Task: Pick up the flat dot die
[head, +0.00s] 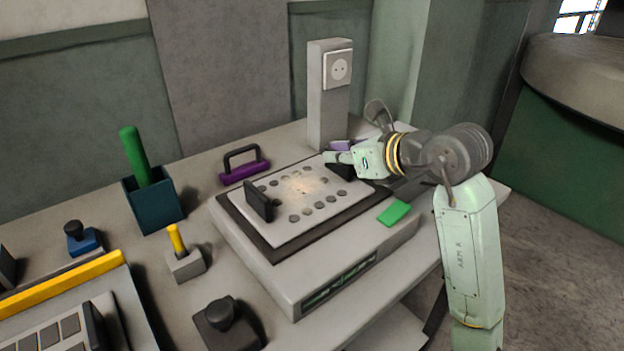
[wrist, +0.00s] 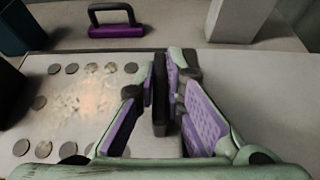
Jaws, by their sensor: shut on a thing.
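The flat dot die looks to be the pale plate (head: 300,232) with rows of round dots, lying on a dark-edged bed on the grey machine. It also shows in the wrist view (wrist: 60,110). A black upright grip (head: 258,201) stands at its left end, and another at its right end (head: 341,171). My gripper (head: 340,157) reaches in from the right. In the wrist view my gripper (wrist: 166,95) is shut on the dark upright grip (wrist: 160,110) between its purple-padded fingers. The plate appears level; whether it touches the bed cannot be told.
A purple block with a dark handle (head: 244,172) stands behind the machine (head: 330,262). A socket post (head: 328,110) rises close behind my gripper. A teal box (head: 152,204) and yellow-handled tool (head: 176,240) stand left.

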